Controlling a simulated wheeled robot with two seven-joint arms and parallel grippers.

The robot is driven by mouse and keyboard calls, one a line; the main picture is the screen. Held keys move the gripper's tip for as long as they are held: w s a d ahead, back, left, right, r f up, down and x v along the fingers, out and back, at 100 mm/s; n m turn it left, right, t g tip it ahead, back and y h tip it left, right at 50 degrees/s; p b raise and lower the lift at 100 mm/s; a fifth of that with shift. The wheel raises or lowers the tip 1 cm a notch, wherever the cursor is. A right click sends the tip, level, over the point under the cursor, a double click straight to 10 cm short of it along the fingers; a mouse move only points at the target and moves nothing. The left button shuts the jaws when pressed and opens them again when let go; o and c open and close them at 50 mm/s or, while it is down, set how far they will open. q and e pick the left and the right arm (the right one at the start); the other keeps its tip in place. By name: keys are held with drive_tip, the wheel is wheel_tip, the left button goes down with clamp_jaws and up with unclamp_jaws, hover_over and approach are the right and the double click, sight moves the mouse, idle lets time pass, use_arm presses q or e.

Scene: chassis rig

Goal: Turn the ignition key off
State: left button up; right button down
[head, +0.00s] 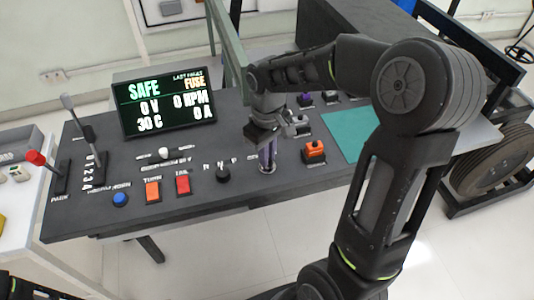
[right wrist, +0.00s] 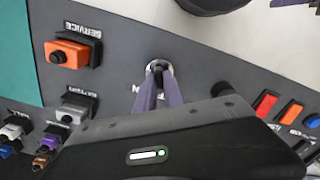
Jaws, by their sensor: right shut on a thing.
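The ignition switch shows as a round metal collar (right wrist: 152,66) on the dark console, with a dark key head (right wrist: 163,76) in it, partly hidden by my fingers. My right gripper (head: 267,158) reaches down onto it from above in the head view. Its two purple-grey fingers (right wrist: 160,92) close in on the key in the right wrist view, and the gripper is shut on the key. The key's exact angle is hidden. The display (head: 163,101) reads SAFE, 0 V, 0 RPM, 30 C, 0 A and last fault FUSE.
An orange service plug (head: 314,151) sits right of the switch, with several small connectors behind. To the left are a black selector knob (head: 222,172), a red button (head: 183,184), an orange button (head: 153,190) and a blue button (head: 120,199). A teal mat (head: 347,132) lies at right.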

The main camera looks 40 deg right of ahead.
drive_tip(key=c, duration=1.5)
unclamp_jaws()
drive_tip(key=shift+o, duration=0.2)
drive_tip(key=shift+r, duration=0.1)
wheel_tip(320, 180, up, 8)
drive_tip(key=shift+f, duration=0.15)
